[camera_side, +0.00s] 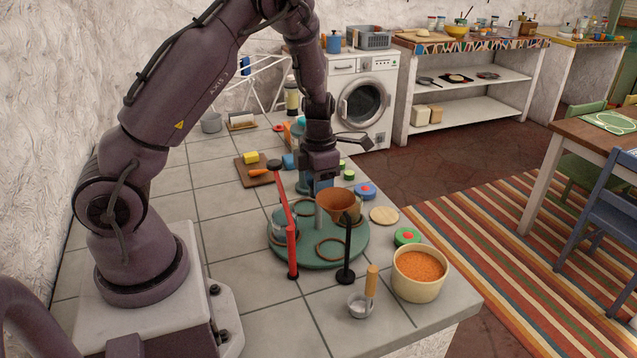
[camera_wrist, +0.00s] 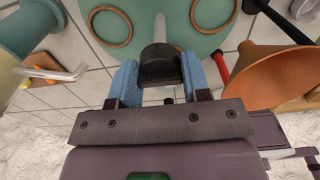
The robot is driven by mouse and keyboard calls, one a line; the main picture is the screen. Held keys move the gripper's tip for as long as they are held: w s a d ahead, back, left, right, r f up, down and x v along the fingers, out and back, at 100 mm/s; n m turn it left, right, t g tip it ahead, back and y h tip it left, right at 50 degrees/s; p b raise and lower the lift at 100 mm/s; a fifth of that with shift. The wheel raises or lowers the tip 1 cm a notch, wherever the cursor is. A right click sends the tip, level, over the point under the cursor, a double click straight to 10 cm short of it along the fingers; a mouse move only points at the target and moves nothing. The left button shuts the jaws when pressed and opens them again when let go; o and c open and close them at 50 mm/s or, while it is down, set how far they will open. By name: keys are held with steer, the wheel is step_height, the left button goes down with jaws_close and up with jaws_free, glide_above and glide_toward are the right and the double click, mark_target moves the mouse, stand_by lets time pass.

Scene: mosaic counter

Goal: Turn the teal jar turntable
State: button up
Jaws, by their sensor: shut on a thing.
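The teal jar turntable (camera_side: 345,257) is a round disc on the tiled counter, with several brown rings on top. In the wrist view the turntable (camera_wrist: 160,12) fills the top, with two rings showing. My gripper (camera_wrist: 159,72) has its blue fingers on both sides of a dark knob (camera_wrist: 159,62) and is shut on it. A grey post runs from the knob toward the disc. In the side view my gripper (camera_side: 320,186) is above the turntable, its fingertips partly hidden.
A board with food (camera_side: 250,172) lies behind.

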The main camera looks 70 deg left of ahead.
steer(key=o, duration=1.3)
steer(key=shift+r, duration=4.05)
